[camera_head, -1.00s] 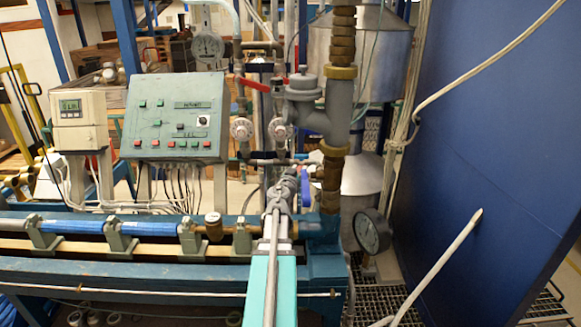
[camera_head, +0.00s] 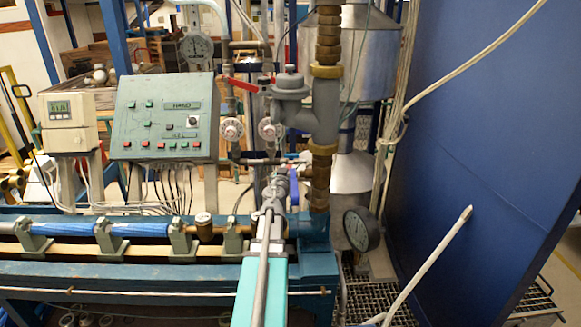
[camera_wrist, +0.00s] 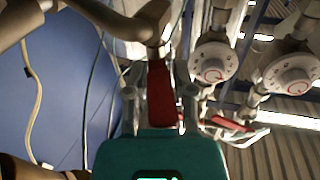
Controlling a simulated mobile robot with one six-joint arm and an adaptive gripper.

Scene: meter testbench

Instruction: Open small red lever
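My gripper (camera_wrist: 160,108) shows in the wrist view with its two grey fingers apart above its teal body. A red lever (camera_wrist: 159,92) lies in the gap between the fingers, hanging from a bronze-coloured pipe joint. Clear space shows beside it, and I cannot tell whether a finger touches it. A second red lever (camera_wrist: 231,123) lies to the right, outside the fingers. In the head view a long red lever (camera_head: 241,86) is tilted on the upper pipes. My gripper (camera_head: 273,184) is lower, in front of the pipework, seen from behind. Its fingertips are hard to make out there.
A blue handle (camera_head: 293,186) is just right of my gripper. Two round white valves (camera_head: 231,129) are above it. A grey control panel (camera_head: 165,120) stands left, and a large blue panel (camera_head: 480,150) closes the right side. A gauge (camera_head: 360,229) is low right.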

